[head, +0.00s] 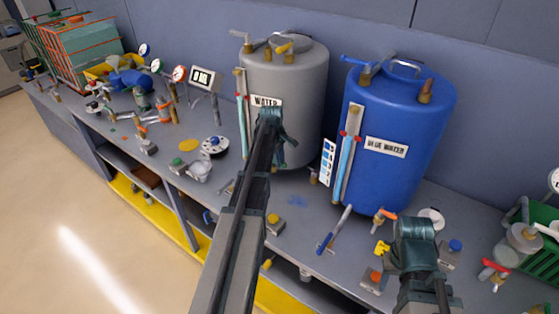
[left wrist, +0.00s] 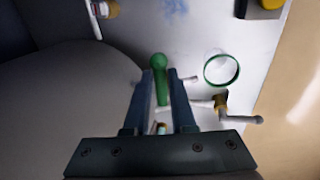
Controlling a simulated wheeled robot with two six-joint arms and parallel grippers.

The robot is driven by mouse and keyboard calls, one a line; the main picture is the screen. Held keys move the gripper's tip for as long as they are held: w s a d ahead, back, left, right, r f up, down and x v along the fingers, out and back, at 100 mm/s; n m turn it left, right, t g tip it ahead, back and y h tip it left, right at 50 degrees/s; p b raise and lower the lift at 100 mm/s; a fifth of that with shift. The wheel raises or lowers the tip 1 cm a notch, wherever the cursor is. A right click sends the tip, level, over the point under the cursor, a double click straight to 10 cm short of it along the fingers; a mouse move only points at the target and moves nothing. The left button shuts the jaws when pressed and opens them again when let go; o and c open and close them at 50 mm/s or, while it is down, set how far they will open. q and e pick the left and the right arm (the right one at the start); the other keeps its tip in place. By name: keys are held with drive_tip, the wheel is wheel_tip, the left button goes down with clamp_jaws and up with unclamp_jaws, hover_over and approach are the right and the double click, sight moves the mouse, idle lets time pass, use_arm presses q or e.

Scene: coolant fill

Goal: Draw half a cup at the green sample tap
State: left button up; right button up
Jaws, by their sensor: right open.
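The green tap lever (left wrist: 161,85), with a round knob, shows in the left wrist view between the fingers of my left gripper (left wrist: 162,75). Whether the fingers press on it is unclear. A brass fitting with a pale pipe (left wrist: 240,118) lies to its right. A round green-rimmed thing (left wrist: 221,70) lies beside the lever; I cannot tell whether it is a cup or a ring. In the head view my left gripper (head: 270,118) is in front of the grey WATER tank (head: 300,85), and my arm hides the tap. My right gripper (head: 415,228) is open and empty over the bench.
The blue BLUE WATER tank (head: 405,120) stands to the right. A clear vessel (head: 200,170) sits near the bench's front. A yellow-button block (head: 273,223), a blue-handled tool (head: 333,232) and several small valves crowd the bench. A green crate (head: 540,215) is at far right.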

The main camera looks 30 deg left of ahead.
use_arm(q)
clamp_jaws()
drive_tip(key=shift+s+a+m, duration=0.1)
drive_tip(key=shift+s+m, duration=0.1)
drive_tip(key=shift+m, duration=0.45)
drive_tip(key=shift+s+m, duration=0.15)
drive_tip(key=shift+m, duration=0.5)
drive_tip(key=o, duration=0.8)
unclamp_jaws()
drive_tip(key=shift+c, duration=0.2)
drive_tip(key=shift+r, duration=0.15)
wheel_tip(320, 180, up, 13)
drive_tip(key=s+p, duration=0.2)
drive_tip(key=p, duration=1.1)
drive_tip(key=shift+s+a+r+p, duration=0.15)
drive_tip(key=shift+s+a+p, duration=0.15)
drive_tip(key=shift+a, duration=0.1)
